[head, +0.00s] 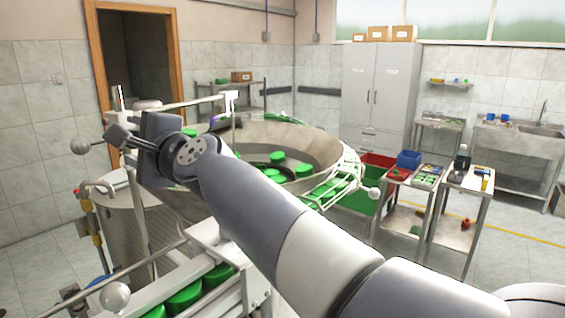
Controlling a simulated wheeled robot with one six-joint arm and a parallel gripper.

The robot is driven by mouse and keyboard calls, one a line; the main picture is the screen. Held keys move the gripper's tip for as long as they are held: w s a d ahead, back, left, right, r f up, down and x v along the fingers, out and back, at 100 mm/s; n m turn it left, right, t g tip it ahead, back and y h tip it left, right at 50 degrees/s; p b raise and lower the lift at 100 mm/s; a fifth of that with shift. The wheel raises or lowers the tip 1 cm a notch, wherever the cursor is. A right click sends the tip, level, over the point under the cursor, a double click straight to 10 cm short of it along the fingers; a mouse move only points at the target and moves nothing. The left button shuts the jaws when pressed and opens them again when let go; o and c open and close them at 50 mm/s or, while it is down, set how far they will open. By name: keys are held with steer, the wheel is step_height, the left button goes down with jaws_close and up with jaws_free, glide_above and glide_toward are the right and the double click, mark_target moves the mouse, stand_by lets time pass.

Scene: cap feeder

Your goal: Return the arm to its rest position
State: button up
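My arm reaches from the lower right of the head view up to the left, across the front of the cap feeder. My gripper (117,140) is at the far end of the arm, left of the feeder's metal bowl (325,147). Its fingers are small and partly hidden by the wrist, so I cannot tell whether they are open or shut. No object clearly shows in it. Green caps (277,156) lie in the bowl, partly hidden behind my arm.
A chute with green caps (186,296) runs below my arm. Rails with round knobs (115,297) stand close by. Small metal tables (436,185) with red and blue bins are to the right. A grey cabinet (375,95) stands at the back.

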steer(key=m+p, duration=0.1)
steer(key=m, duration=0.2)
stand_by(0.4)
